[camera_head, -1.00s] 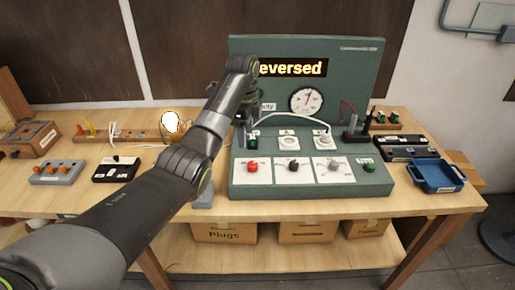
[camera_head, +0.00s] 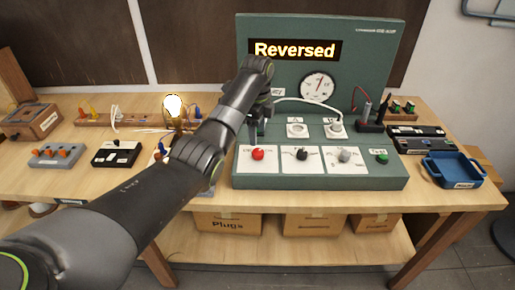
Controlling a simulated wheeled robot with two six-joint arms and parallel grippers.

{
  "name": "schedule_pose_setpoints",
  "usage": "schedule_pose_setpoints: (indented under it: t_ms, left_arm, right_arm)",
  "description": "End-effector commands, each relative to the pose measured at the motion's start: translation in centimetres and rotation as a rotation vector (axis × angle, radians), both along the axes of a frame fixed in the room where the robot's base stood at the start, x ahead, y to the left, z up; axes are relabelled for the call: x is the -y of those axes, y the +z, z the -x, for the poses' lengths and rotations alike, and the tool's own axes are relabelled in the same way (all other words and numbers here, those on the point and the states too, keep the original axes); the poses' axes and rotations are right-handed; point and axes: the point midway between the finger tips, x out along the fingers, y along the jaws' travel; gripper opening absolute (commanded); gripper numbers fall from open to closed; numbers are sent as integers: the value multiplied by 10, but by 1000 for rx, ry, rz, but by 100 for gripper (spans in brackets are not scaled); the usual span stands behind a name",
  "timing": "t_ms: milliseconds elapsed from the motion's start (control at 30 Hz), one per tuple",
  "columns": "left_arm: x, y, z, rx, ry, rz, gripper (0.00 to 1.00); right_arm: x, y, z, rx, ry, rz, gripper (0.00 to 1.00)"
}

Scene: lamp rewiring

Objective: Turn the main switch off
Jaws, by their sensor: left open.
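A green test panel (camera_head: 375,179) stands on the wooden bench. Its sloped front has a red knob (camera_head: 258,154), a black knob (camera_head: 301,154), a grey knob (camera_head: 345,156) and a green button (camera_head: 382,158). The labels by the knobs are too small to read, so I cannot tell which one is the main switch. My left gripper (camera_head: 258,136) is open and points down just above and behind the red knob, with no clear contact. Part of the panel's left side is hidden by my left arm. My right gripper is out of view.
A lit bulb (camera_head: 173,106) stands left of my arm. A blue tray (camera_head: 453,169) is at the right. Plug sockets (camera_head: 297,129) and a white cable lie behind the knobs.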

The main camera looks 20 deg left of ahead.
Motion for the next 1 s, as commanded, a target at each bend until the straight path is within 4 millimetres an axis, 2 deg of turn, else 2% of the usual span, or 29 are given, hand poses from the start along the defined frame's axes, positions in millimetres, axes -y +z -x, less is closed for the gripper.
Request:
schedule_pose_setpoints:
  t_ms: [100,333,500,767,1000]
  left_arm:
    - [0,-25,1,-5,1,0,55]
    - [0,-59,1,-4,1,0,55]
    - [0,-68,1,-2,0,-1,55]
    - [0,-70,1,-1,0,-1,55]
    - [0,-69,1,-1,1,-1,25]
  right_arm:
    - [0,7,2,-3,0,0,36]
    - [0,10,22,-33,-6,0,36]
    - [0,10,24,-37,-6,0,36]
    - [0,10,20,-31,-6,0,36]
    - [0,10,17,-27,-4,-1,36]
